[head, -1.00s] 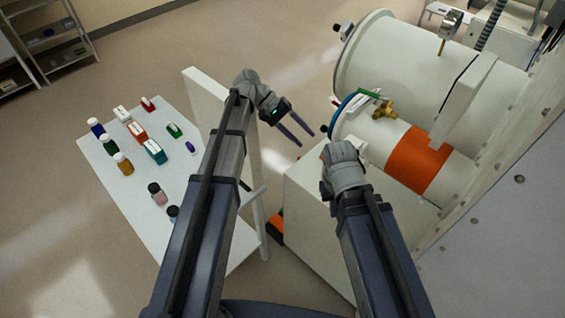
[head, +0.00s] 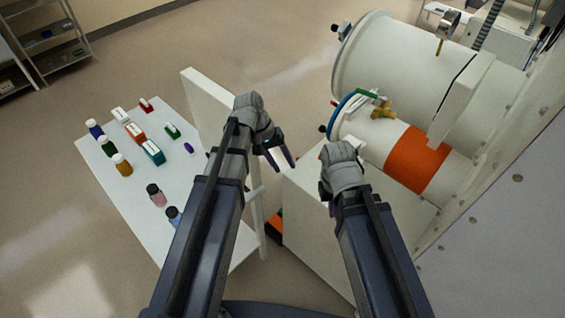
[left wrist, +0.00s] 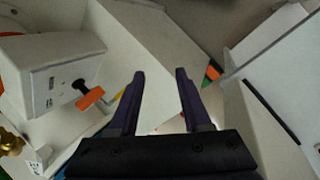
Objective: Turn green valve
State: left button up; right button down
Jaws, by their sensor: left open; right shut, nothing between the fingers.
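The green valve handle (head: 369,95) sits on a brass valve body (head: 383,110) at the end of the small white cylinder, right of centre in the head view. A brass part (left wrist: 10,140) shows at the left edge of the left wrist view. My left gripper (head: 286,168) is open and empty, to the left of the valve and apart from it. Its two dark fingers also show spread in the left wrist view (left wrist: 160,95). My right gripper is hidden behind its own grey wrist in the head view, below the valve.
A white table (head: 125,205) with several bottles and small boxes stands at the left. A white upright panel (head: 205,100) stands beside it. The small cylinder has an orange band (head: 416,158). An orange knob (left wrist: 91,98) shows on a white box in the left wrist view.

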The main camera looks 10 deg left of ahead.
pick_arm(q)
jog(key=shift+c, duration=0.3)
jog(key=s+d+f+m+y+b, duration=0.1)
jog(key=s+f+b, duration=0.1)
jog(key=f, duration=0.1)
jog(key=s+d+f+b, duration=0.1)
jog(key=s+f+b, duration=0.1)
jog(key=f+b, duration=0.1)
jog(key=s+d+f+m+y+b, duration=0.1)
jog(key=s+f+b, duration=0.1)
jog(key=f+b, duration=0.1)
jog(key=shift+s+d+f+m+y, duration=0.2)
jog(key=shift+s+d+m+y, duration=0.05)
jog(key=shift+s+m+y, duration=0.1)
jog(key=c, duration=0.6)
jog(key=s+f+m+y+b, duration=0.1)
jog(key=f+b, duration=0.1)
jog(key=s+f+m+y+b, duration=0.1)
jog(key=s+f+b, duration=0.1)
jog(key=s+d+f+m+y+b, duration=0.1)
jog(key=s+f+b, duration=0.1)
jog(key=shift+s+f, duration=0.15)
jog(key=shift+s, duration=0.05)
grip_shut()
jog(key=shift+s+y, duration=0.15)
jog(key=shift+y, duration=0.1)
